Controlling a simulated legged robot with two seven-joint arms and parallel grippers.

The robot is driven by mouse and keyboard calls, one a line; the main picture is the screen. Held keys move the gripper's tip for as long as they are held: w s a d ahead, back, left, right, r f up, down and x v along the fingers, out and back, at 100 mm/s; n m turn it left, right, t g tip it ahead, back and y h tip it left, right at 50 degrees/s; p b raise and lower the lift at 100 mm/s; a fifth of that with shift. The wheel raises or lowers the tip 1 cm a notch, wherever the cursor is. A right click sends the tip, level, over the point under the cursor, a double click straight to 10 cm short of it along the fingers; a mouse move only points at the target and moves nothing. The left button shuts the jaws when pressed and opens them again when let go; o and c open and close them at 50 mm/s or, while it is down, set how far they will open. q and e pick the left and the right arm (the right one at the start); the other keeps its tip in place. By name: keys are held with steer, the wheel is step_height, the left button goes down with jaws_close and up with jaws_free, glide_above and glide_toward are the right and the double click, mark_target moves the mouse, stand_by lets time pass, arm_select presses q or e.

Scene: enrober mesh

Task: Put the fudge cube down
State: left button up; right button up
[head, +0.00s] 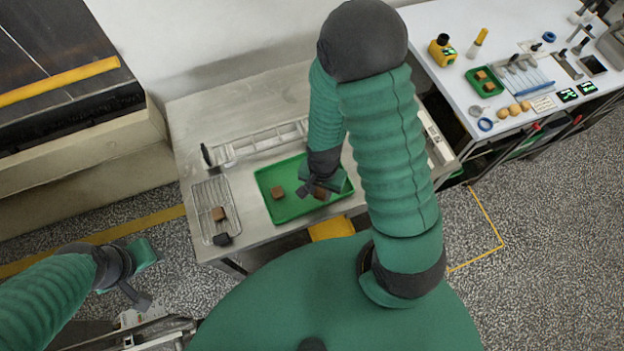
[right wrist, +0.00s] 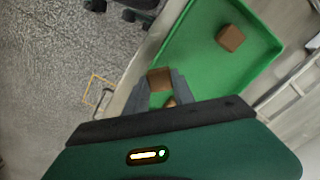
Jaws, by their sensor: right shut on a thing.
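My right gripper (head: 318,188) is low over the right part of the green tray (head: 290,212). It is shut on a brown fudge cube (right wrist: 160,79), which shows between the fingertips in the right wrist view. In the head view the fingers and wrist partly cover this cube (head: 320,193). I cannot tell whether it touches the tray floor. Another brown cube (head: 278,193) lies in the tray to the left. A further brown patch (right wrist: 171,103) shows between the fingers, mostly hidden. My left gripper (head: 145,278) is at the lower left, away from the table; its jaw opening is unclear.
A wire mesh rack (head: 205,194) with a brown cube (head: 218,213) stands left of the tray, a dark block (head: 222,239) at its near end. A pale rail (head: 262,142) runs behind the tray. A white bench (head: 455,75) with tools and a small green tray (head: 484,82) is at right.

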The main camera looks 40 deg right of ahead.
steer(key=w, duration=0.2)
steer(key=w+d+p, duration=0.1)
steer(key=w, duration=0.1)
steer(key=w+d, duration=0.1)
steer(key=w, duration=0.2)
steer(key=shift+d+f+p, duration=0.1)
steer(key=shift+f+p, duration=0.2)
steer(key=shift+p, duration=0.1)
steer(key=f, duration=0.2)
steer(key=f+p, duration=0.1)
steer(key=shift+a+f, duration=0.2)
steer(key=shift+a, duration=0.1)
steer(key=o, duration=0.7)
steer(key=shift+d+f, duration=0.1)
steer(key=shift+d, duration=0.05)
steer(key=shift+c, duration=0.2)
steer(key=shift+o, duration=0.2)
steer(key=shift+d, duration=0.1)
